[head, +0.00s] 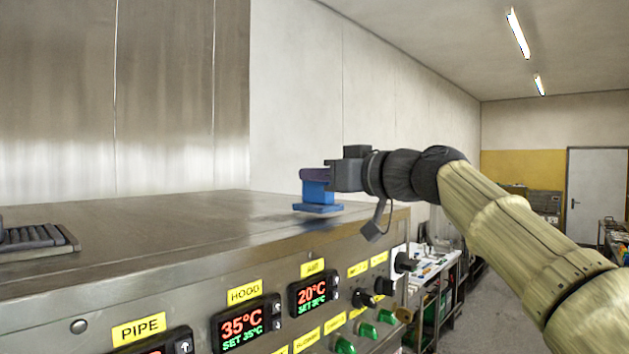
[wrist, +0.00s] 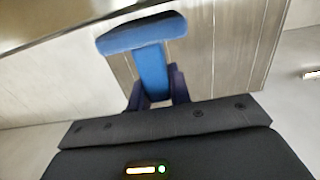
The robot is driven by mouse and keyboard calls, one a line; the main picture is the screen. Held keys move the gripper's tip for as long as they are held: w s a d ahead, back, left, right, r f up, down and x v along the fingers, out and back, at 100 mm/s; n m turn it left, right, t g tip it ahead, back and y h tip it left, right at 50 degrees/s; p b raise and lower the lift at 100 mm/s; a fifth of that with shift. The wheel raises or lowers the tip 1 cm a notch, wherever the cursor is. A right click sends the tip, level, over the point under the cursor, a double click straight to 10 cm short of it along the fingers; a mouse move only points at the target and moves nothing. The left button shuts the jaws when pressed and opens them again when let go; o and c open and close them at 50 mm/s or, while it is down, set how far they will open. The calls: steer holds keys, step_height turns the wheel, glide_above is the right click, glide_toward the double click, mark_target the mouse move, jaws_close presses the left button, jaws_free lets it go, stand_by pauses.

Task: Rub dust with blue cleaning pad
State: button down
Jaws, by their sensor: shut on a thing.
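My gripper (head: 318,174) is shut on the blue cleaning pad (head: 318,207) by its upright handle. The pad's flat face points down, a little above the steel machine top (head: 160,228) near its right end; a soft shadow lies beside it. In the wrist view the pad (wrist: 142,33) and its blue handle show between the dark fingers of my gripper (wrist: 155,88). I cannot make out dust on the steel top in either view.
The machine's front panel has temperature displays (head: 241,324), yellow labels, black knobs and green buttons below the top's edge. A dark grate-like object (head: 35,238) sits on the top at far left. A steel wall (head: 120,100) rises behind. A cluttered bench (head: 432,262) stands beyond the right end.

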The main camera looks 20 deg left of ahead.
steer(key=shift+a, duration=0.15)
steer(key=shift+s, duration=0.2)
steer(key=shift+s+a+f+b, duration=0.1)
steer(key=shift+s+a+b, duration=0.1)
steer(key=shift+s+b, duration=0.25)
steer(key=shift+s+a+f+b, duration=0.15)
steer(key=shift+s+b, duration=0.15)
steer(key=shift+s, duration=0.2)
steer(key=shift+w+r, duration=0.1)
steer(key=shift+w, duration=0.15)
steer(key=shift+s+a+r+p, duration=0.15)
steer(key=shift+a+p, duration=0.25)
steer(key=shift+a, duration=0.25)
steer(key=shift+w+a+p, duration=0.4)
steer(key=shift+w+a, duration=0.05)
steer(key=shift+a, duration=0.15)
steer(key=shift+r, duration=0.1)
